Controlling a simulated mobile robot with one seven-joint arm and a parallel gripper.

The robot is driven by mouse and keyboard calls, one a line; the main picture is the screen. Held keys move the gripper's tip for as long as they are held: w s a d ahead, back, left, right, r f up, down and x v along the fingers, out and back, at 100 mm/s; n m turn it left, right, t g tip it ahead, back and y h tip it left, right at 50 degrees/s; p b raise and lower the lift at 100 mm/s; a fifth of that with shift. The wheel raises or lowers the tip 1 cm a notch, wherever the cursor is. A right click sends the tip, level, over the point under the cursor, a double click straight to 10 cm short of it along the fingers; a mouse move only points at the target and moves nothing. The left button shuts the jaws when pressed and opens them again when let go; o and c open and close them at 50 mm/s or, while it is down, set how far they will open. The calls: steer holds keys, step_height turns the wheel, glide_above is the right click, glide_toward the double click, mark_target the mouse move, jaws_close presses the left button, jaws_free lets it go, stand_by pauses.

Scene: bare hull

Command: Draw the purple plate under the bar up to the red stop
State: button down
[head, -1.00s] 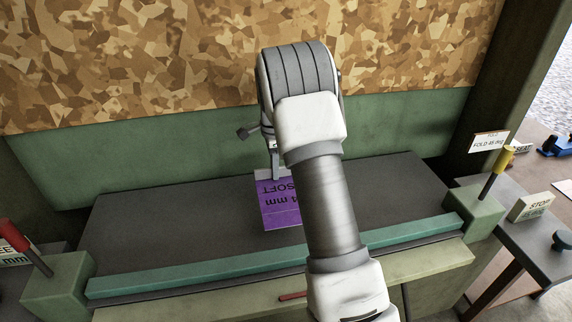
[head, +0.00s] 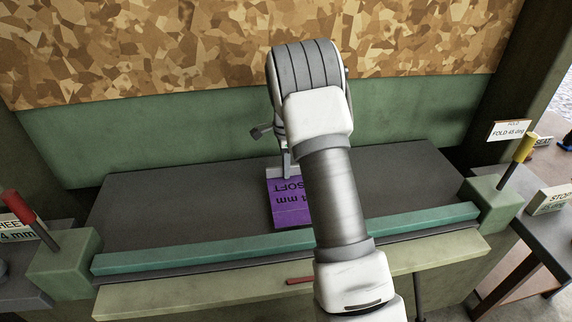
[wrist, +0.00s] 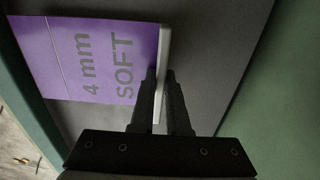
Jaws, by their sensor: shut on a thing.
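The purple plate (head: 290,213), marked "4 mm SOFT", lies flat on the dark bed, partly hidden by my arm in the head view. Its near edge is at or close to the teal bar (head: 200,253); I cannot tell whether it is under it. The wrist view shows the plate (wrist: 88,62) with a pale upright lip along its far side. My gripper (wrist: 160,78) is shut on this lip; in the head view the gripper (head: 287,174) is at the plate's far edge. A small red stop (head: 300,281) sits on the pale green front ledge.
A green block with a red-knobbed lever (head: 18,207) stands left of the bar. Another with a yellow-knobbed lever (head: 524,148) stands right, by a "FOLD 45 deg" sign (head: 509,131). A green wall (head: 180,140) rises behind the bed, which is clear on both sides of the plate.

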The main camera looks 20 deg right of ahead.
mark_target(294, 208)
step_height(294, 208, down, 2)
steer(key=shift+b, duration=0.45)
steer(key=shift+s+a+f+b, duration=0.1)
steer(key=shift+s+a+b, duration=0.1)
steer(key=shift+s, duration=0.45)
steer(key=shift+s+a+f+b, duration=0.1)
steer(key=shift+s+b, duration=0.05)
steer(key=shift+s, duration=0.5)
steer(key=shift+s+a+b, duration=0.15)
steer(key=shift+s+a, duration=0.1)
steer(key=shift+s, duration=1.15)
steer(key=shift+s+a+b, duration=0.2)
steer(key=shift+s+a, duration=0.1)
steer(key=shift+s, duration=1.1)
steer(key=shift+s+a+b, duration=0.15)
steer(key=shift+s+a, duration=0.1)
steer(key=shift+s, duration=1.15)
steer(key=shift+s+a, duration=0.15)
steer(key=shift+s, duration=0.6)
steer(key=shift+c, duration=1.7)
jaws_free()
steer(key=shift+f, duration=0.1)
steer(key=shift+r+p, duration=2.05)
steer(key=shift+r, duration=0.55)
